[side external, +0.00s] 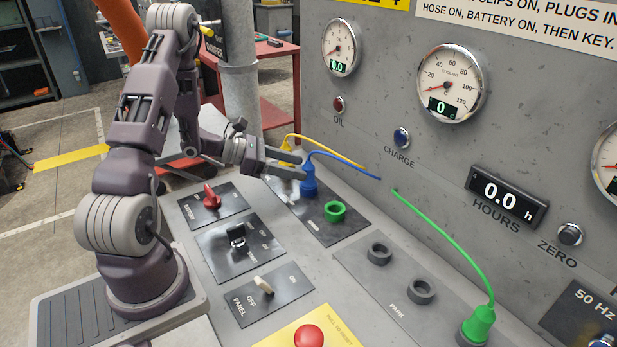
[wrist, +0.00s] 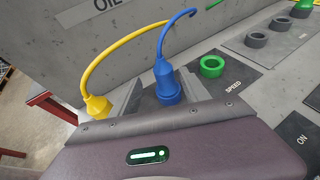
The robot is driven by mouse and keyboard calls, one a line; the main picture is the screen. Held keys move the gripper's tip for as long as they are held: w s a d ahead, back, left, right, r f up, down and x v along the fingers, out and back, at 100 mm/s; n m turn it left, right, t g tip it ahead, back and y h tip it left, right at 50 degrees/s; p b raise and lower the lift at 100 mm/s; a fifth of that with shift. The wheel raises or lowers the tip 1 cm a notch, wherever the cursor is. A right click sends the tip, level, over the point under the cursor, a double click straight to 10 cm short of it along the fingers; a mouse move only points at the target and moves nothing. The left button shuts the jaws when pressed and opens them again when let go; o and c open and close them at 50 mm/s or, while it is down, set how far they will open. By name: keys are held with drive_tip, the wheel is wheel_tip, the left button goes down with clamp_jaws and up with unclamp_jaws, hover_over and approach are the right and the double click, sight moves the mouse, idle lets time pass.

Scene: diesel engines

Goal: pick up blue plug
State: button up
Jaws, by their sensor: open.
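The blue plug (side external: 309,181) stands upright in the sloping panel, with a blue cable running from its top to the back wall. It also shows in the wrist view (wrist: 165,79), between the two grey fingers. My gripper (side external: 304,168) is open, and its fingers reach in from the left at the blue plug, one on each side of it. It also shows in the wrist view (wrist: 160,86). I cannot tell whether either finger touches the plug. The plug's lower end is partly hidden by the gripper body in the wrist view.
A yellow plug (wrist: 97,105) with a yellow cable stands close to the left of the fingers. An empty green socket ring (side external: 335,211) is right of the blue plug. A green plug (side external: 479,325) stands at the front right, near grey park sockets (side external: 421,291). Switches lie on the left panels.

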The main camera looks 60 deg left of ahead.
drive_tip(key=x, duration=0.7)
drive_tip(key=shift+s+d+f, duration=0.15)
drive_tip(key=shift+d+f, duration=0.2)
drive_tip(key=shift+f, duration=0.05)
clamp_jaws()
